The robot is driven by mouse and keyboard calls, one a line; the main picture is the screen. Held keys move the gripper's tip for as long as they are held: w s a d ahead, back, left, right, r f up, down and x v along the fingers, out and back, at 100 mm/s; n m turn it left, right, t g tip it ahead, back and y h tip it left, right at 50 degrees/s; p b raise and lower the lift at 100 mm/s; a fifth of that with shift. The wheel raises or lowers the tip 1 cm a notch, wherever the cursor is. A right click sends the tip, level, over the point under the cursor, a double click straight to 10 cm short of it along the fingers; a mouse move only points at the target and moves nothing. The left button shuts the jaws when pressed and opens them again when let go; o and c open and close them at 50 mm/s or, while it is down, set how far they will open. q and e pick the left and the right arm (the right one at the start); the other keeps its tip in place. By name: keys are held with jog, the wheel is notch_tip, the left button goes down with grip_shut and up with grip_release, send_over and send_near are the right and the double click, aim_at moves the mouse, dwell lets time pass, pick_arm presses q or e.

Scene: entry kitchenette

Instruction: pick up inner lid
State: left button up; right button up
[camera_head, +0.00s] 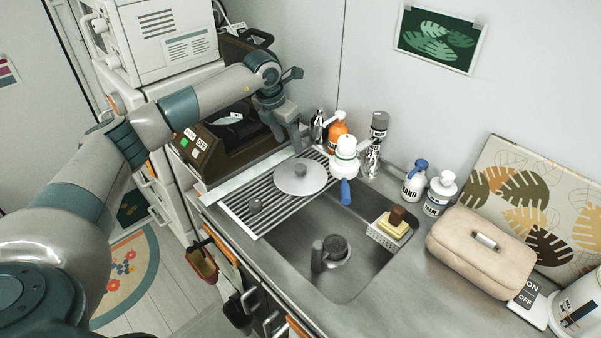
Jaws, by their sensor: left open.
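A round, flat grey lid (318,182) with a darker knob in its middle lies on the slatted drying rack (240,213) at the back left of the sink. I take it for the inner lid. My left gripper (288,138) is open and empty, pointing down. It appears behind and above the lid, apart from it, near the brown box-like appliance. My right gripper is not in view.
The sink (300,281) holds a dark grey piece. Several bottles, including a white one (344,166), stand behind the rack. A sponge holder (384,238) sits at the sink's right edge. A beige pouch (480,252) lies on the right counter.

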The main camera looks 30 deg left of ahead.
pick_arm(q)
jog(key=p, duration=0.2)
send_over(300, 167)
jog(key=s+a, duration=0.1)
jog(key=s, duration=0.1)
notch_tip(300, 167, down, 5)
jog(key=shift+w+a+f, duration=0.1)
jog(key=shift+a+f, duration=0.05)
jog(key=shift+f, duration=0.65)
jog(key=shift+p, duration=0.3)
jog(key=shift+w+d+f+p, duration=0.15)
jog(key=shift+d+f+p, duration=0.05)
jog(key=shift+f+p, duration=0.25)
jog(key=shift+w+d+f+p, duration=0.2)
jog(key=shift+f+p, duration=0.15)
jog(key=shift+p, duration=0.15)
jog(key=shift+p+x, duration=0.5)
jog(key=shift+x, duration=0.5)
jog(key=shift+w+f, duration=0.1)
jog(key=shift+f, duration=0.65)
jog(key=shift+d, duration=0.1)
grip_shut()
